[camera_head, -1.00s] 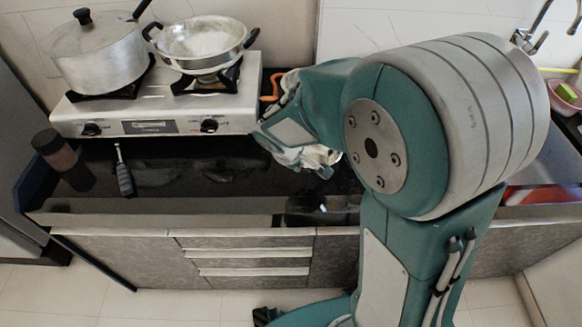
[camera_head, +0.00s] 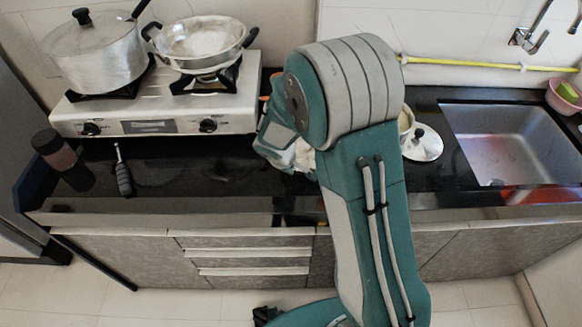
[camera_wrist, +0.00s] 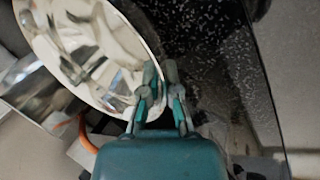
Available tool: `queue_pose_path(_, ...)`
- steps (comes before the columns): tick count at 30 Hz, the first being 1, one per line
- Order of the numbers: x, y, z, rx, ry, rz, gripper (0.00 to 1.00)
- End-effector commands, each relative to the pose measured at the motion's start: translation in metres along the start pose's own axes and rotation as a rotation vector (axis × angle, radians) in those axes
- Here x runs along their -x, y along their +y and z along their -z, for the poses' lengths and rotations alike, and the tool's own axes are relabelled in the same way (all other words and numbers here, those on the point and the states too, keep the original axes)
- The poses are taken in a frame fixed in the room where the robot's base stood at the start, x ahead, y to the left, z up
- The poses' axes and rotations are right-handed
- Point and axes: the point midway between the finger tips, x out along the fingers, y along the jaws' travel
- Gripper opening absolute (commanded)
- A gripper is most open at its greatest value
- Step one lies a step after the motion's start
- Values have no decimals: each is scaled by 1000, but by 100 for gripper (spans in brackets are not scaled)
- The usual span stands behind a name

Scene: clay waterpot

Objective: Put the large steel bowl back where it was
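The large steel bowl (camera_wrist: 85,45) fills the upper left of the wrist view, with its shiny inside showing. My gripper (camera_wrist: 160,78) is at the bowl's right rim, one finger on each side of it, and appears shut on that rim. In the head view my arm hides the gripper. A pale patch shows below the wrist there, and I cannot tell whether it is part of the bowl. The counter (camera_head: 210,170) runs in front of the stove; its dark speckled top lies beside the bowl in the wrist view.
The gas stove (camera_head: 150,125) carries a lidded pot (camera_head: 100,60) and a two-handled pan (camera_head: 203,42). Right of my arm are a lid (camera_head: 422,145) and the sink (camera_head: 510,140). An orange hose (camera_wrist: 88,135) is near the bowl.

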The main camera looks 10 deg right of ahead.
Motion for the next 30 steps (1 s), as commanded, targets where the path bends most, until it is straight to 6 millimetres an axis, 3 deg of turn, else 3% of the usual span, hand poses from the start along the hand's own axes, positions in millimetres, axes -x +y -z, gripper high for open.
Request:
queue_pose_path(5, -2, -1, 0, 1, -1, 0, 0)
queue_pose_path(8, -2, -1, 0, 0, -1, 0, 43)
queue_pose_path(20, 1, 0, 0, 0, 0, 0, 43)
queue_pose_path(23, 10, 0, 1, -1, 1, -1, 43)
queue_pose_path(30, 57, 0, 1, -1, 4, -3, 43)
